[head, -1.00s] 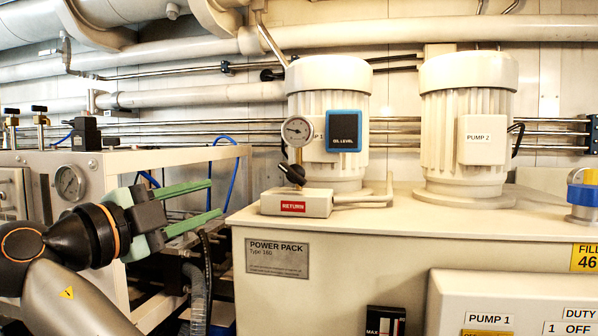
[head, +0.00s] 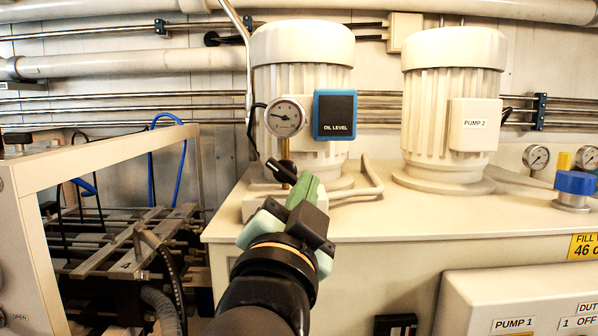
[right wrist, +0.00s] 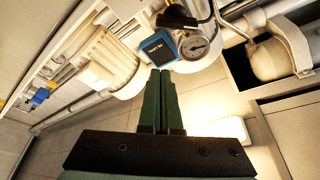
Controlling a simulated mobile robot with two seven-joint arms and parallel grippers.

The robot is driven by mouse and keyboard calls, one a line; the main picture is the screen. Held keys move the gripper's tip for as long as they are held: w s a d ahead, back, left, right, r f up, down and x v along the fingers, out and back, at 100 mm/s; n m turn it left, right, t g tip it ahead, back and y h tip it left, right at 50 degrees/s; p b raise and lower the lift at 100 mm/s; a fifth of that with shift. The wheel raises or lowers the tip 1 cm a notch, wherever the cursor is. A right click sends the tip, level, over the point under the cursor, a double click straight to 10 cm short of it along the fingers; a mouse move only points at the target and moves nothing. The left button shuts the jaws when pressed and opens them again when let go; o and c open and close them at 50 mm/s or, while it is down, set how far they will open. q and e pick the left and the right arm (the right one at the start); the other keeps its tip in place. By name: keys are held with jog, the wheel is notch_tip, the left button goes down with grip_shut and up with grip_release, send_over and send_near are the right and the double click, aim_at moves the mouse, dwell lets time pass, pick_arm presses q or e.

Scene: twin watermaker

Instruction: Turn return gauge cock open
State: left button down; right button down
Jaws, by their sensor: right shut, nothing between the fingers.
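The return gauge is a round white dial (head: 285,116) in front of the left pump motor. Below it is the cock, with a black handle (head: 281,168) slanting down to the right on a brass stem. My right gripper (head: 308,182) has its green fingers shut and empty, just right of and below the handle. I cannot tell whether they touch. The gripper hides most of the block below the cock, including its red label. My left gripper is not in view.
The blue-framed oil level box (head: 335,115) sits close right of the dial. The second pump motor (head: 453,105) stands farther right. The tank top (head: 440,217) between them is clear.

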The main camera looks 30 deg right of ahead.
aim_at(284, 173)
jog(key=w+d+p, duration=0.1)
jog(key=w, duration=0.1)
jog(key=w+d+p, duration=0.1)
jog(key=w+d, duration=0.1)
jog(key=w, duration=0.1)
jog(key=w+d+p, duration=0.1)
jog(key=w, duration=0.1)
jog(key=shift+w+d, duration=0.15)
jog(key=shift+d, duration=0.1)
jog(key=shift+w+a+f, duration=0.15)
jog(key=shift+a+f, duration=0.1)
jog(key=shift+f, duration=0.15)
jog(key=shift+w+f, duration=0.1)
